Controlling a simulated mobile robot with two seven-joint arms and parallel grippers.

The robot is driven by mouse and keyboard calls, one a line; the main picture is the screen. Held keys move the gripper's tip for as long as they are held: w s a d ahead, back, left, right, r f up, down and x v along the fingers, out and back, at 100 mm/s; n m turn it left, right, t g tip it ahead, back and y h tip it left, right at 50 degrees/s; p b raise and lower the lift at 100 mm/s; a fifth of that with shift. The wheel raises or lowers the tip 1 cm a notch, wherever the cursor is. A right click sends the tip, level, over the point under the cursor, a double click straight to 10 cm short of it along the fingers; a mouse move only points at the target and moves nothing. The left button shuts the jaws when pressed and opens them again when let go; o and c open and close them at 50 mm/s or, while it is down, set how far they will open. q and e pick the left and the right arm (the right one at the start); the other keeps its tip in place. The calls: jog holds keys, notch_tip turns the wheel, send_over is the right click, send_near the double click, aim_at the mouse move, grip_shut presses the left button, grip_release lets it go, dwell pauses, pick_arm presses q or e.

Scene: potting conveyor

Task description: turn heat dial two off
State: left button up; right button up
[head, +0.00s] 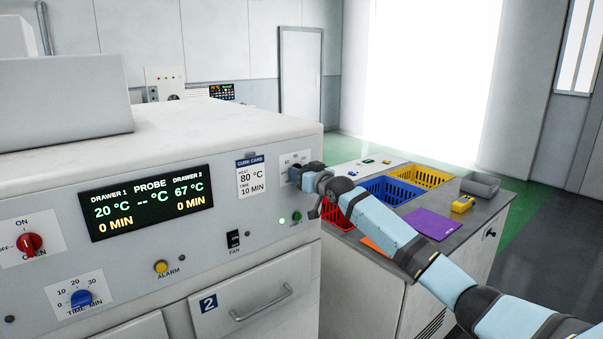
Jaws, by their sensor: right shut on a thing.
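The oven's front panel stands on the left, with a white dial plate (291,159) at its right end showing small numbers. My right gripper (297,176) is at this plate, shut on the heat dial there, which its fingers hide. The dial's pointer setting cannot be seen. The display (146,201) reads drawer 1 at 20 °C, probe blank, drawer 2 at 67 °C, both 0 MIN. Drawer 2 (252,297) is closed below. My left gripper is not in view.
A green lamp (282,220) is lit below the dial, beside a small green control (296,216). A red oven knob (30,244) and a blue time knob (81,298) are at left. A side bench carries blue (391,190) and yellow (421,176) crates.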

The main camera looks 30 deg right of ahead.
jog(key=shift+n, duration=0.4)
jog(key=o, duration=0.9)
jog(key=s, duration=0.4)
jog(key=s+b, duration=0.1)
jog(key=s, duration=0.4)
jog(key=s+d+b, duration=0.1)
jog(key=s, duration=0.3)
jog(key=shift+s, duration=0.4)
